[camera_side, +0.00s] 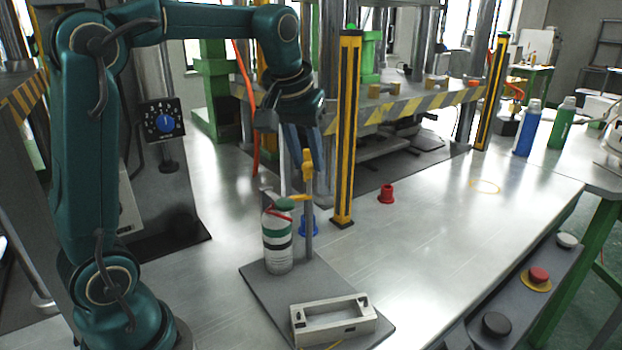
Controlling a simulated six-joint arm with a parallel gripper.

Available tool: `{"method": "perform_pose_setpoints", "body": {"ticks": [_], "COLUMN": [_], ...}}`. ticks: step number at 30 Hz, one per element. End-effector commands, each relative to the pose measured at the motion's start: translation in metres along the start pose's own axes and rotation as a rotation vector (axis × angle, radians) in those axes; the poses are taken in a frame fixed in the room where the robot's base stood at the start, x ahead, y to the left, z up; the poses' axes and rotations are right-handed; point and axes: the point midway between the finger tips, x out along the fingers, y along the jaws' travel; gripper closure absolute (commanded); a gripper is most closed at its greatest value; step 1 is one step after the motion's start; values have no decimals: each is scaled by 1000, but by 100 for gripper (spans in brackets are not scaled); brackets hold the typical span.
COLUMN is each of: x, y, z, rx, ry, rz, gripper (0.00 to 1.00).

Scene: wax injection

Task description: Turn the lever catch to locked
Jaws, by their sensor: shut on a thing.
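My gripper (302,150) points down from the wrist at the upper middle, over the grey base plate (258,283). Its fingers are closed at the upper yellow part of the lever catch (308,168), at the top of a thin grey post (309,230). A yellow arm reaches left from the post near the green top of a white, green and black canister (277,250). A red piece shows just under that green top. The fingertips are dark and partly overlap the yellow part, so the exact contact and the catch's angle are hard to tell.
A silver rectangular frame (333,335) lies at the plate's front. A yellow-black light post (347,130) stands close right of my gripper. The table's right middle is clear.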

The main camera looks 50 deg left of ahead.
Motion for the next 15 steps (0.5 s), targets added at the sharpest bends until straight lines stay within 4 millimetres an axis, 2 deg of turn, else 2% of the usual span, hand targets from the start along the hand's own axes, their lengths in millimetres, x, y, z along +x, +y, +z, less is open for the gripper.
{"method": "perform_pose_setpoints", "body": {"ticks": [6, 15], "x": [0, 0], "y": [2, 3], "z": [0, 0], "rx": [-131, -232], "ry": [0, -1], "rz": [-53, -94], "gripper": [100, 100]}}
